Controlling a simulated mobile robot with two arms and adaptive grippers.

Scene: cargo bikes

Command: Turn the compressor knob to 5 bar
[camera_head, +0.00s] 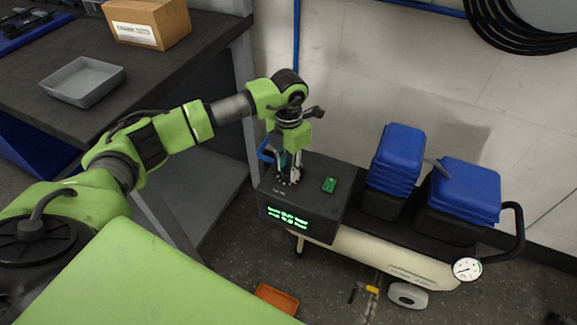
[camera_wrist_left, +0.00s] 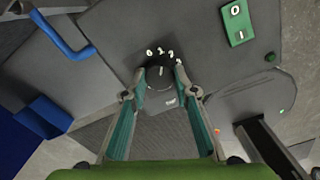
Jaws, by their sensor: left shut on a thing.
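The compressor's dark control box (camera_head: 318,207) stands to the right of the workbench, with a green lit display (camera_head: 288,218) on its front; its digits are too small to read surely. In the left wrist view the dark round knob (camera_wrist_left: 159,100) sits on the box top, with white numbers around its far side. My left gripper (camera_head: 289,181) reaches down over the box from above. In the left wrist view its two fingers (camera_wrist_left: 160,92) stand on either side of the knob, shut on it. The knob is mostly hidden by the gripper in the head view. My right gripper is not in view.
A green switch (camera_head: 329,184) marked 0 and I sits beside the knob. Blue-topped motor covers (camera_head: 396,155), a cream tank (camera_head: 360,254) and a pressure gauge (camera_head: 467,269) lie to the right. A workbench (camera_head: 140,80) with a grey tray (camera_head: 83,82) stands left.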

